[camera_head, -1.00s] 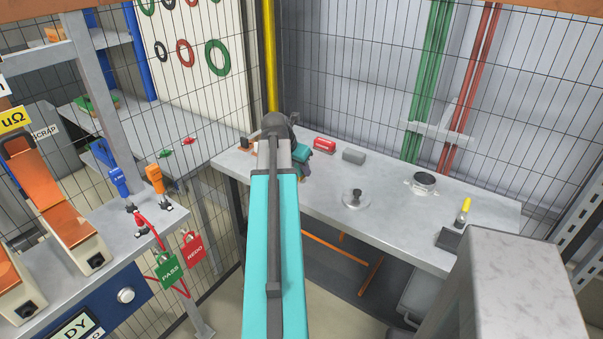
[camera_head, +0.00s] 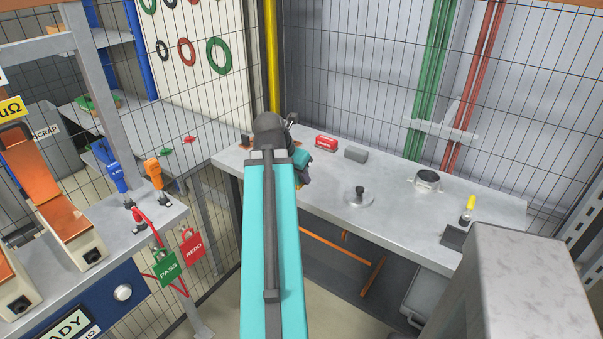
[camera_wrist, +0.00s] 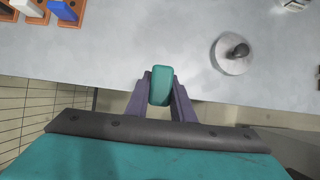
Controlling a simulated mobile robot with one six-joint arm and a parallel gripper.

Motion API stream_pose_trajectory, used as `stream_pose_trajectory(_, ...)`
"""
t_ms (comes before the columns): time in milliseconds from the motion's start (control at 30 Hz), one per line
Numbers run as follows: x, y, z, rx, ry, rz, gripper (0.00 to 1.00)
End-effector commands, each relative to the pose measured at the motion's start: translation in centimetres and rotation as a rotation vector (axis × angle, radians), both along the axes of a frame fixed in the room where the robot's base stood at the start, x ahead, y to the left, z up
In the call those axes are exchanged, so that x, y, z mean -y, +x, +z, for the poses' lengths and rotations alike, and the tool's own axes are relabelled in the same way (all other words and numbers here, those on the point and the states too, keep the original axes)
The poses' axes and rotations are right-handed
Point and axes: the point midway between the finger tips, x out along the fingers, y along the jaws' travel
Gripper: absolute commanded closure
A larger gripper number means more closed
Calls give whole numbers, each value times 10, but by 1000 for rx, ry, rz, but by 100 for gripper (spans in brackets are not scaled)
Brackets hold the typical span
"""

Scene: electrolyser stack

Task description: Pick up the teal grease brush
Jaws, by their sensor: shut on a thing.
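In the wrist view, the teal grease brush (camera_wrist: 161,86) shows as a rounded teal block between the two dark purple fingers of my gripper (camera_wrist: 162,100). The fingers are shut on it, one on each side. It appears over the front edge of the grey bench; its height above the bench is unclear. Its lower part is hidden between the fingers. In the head view my arm covers most of the gripper, and the brush cannot be told apart there from my own teal parts.
The grey bench (camera_head: 405,218) holds a red block (camera_head: 326,142), a grey block (camera_head: 356,154), a disc with a knob (camera_head: 359,198), a round black-topped part (camera_head: 427,181) and a yellow-capped bottle (camera_head: 468,210). Wire mesh fencing stands behind.

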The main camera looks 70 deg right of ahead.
Motion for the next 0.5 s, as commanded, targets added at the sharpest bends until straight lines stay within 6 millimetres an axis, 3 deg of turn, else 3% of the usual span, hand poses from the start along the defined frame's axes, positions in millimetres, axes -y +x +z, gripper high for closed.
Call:
stream_pose_trajectory(167, -20, -5, -5, 1, -1, 0, 100)
stream_pose_trajectory(500, -28, -7, -3, 0, -2, 1, 100)
